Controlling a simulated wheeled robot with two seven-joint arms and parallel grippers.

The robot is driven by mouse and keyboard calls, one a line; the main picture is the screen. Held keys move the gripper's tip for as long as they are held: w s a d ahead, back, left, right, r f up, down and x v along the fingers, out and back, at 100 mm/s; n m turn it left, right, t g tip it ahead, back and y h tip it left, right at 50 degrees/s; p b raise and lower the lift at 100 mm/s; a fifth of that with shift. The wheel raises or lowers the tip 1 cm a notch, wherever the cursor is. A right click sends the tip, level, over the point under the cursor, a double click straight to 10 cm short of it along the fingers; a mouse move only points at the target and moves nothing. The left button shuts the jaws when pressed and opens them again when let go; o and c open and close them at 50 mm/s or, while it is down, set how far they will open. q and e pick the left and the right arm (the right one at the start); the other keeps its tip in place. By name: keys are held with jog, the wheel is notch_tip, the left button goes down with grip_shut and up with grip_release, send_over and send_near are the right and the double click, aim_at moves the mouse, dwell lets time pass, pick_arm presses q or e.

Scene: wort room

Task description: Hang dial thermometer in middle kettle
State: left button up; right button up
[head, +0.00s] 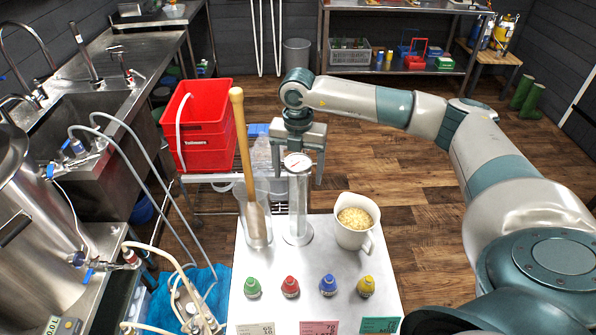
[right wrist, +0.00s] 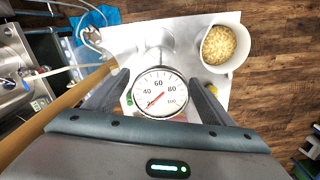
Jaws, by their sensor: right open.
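The dial thermometer (head: 297,162) has a round white face with a red needle. It sits at the top of a tall clear cylinder (head: 298,215) on the small steel table. In the right wrist view the dial (right wrist: 160,92) faces the camera, between my finger pads. My right gripper (head: 298,172) is open and points down over the dial, a finger on each side. I cannot tell whether either finger touches it. A big steel kettle (head: 35,245) is cut off at the left edge; I cannot tell which kettle it is. My left gripper is out of view.
A wooden paddle (head: 243,150) stands in a clear vessel close left of the cylinder. A white jug of grain (head: 354,235) stands to the right. Several coloured-capped bottles (head: 290,287) line the table's front. Red crates (head: 197,135) stand behind left. Hoses arch near the kettle.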

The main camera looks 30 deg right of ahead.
aim_at(298, 162)
jog(key=shift+f, duration=1)
jog(key=shift+c, duration=0.6)
jog(key=c, duration=1.1)
jog(key=shift+r, duration=0.1)
jog(key=shift+r+p, duration=0.15)
jog(key=shift+p, duration=0.15)
jog(key=shift+r+p, duration=1.5)
jog(key=shift+r, duration=1.9)
